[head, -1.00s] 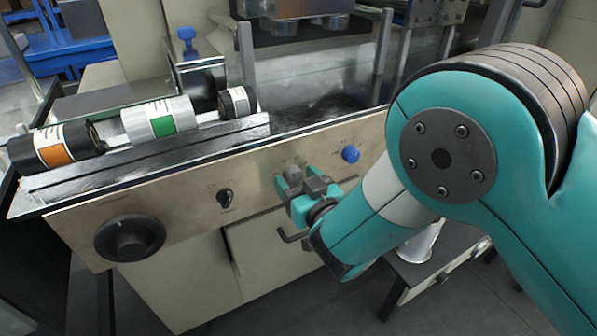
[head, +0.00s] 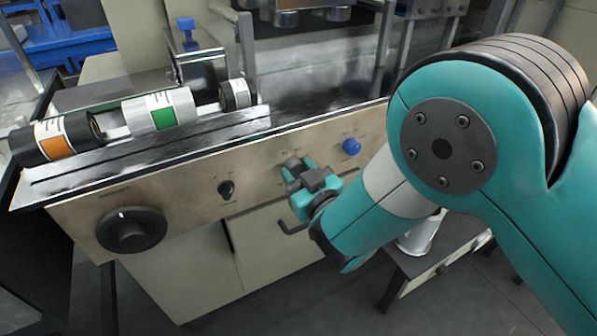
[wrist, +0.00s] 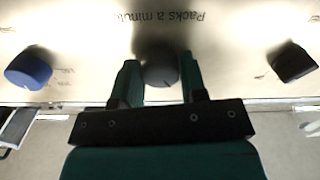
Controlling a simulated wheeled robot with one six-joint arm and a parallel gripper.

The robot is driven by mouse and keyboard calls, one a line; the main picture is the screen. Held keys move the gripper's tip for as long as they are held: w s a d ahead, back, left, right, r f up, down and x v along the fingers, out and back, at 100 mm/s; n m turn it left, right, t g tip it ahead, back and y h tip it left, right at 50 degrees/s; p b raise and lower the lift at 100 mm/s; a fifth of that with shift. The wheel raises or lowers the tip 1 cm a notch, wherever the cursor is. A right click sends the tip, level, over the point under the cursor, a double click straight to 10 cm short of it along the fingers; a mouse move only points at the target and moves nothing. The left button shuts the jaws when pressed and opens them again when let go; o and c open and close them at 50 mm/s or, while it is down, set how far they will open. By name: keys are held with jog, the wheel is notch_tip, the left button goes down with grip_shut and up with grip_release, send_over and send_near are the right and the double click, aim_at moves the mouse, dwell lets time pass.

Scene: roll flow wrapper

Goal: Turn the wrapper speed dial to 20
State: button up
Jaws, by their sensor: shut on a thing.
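In the head view only a small part of the dial (head: 292,163) shows past my gripper. My gripper (wrist: 160,80) has one teal finger on each side of the dial and is shut on it. In the head view my gripper (head: 303,174) is at the middle of the panel. The dial's pointer and scale numbers cannot be read.
A blue knob (head: 351,147) is to the right of my gripper, and a small black knob (head: 226,188) is to the left. A large black handwheel (head: 131,230) is at the panel's left end. A bent handle (head: 292,228) juts out below my gripper. Several rolls lie above the panel.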

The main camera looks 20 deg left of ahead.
jog(key=n, duration=0.4)
jog(key=shift+r+p, duration=0.1)
jog(key=shift+p, duration=0.3)
jog(key=shift+n+p, duration=0.45)
jog(key=shift+n, duration=1.65)
jog(key=o, duration=0.9)
jog(key=shift+o, duration=0.2)
jog(key=shift+d+b, duration=0.1)
jog(key=shift+b, duration=0.25)
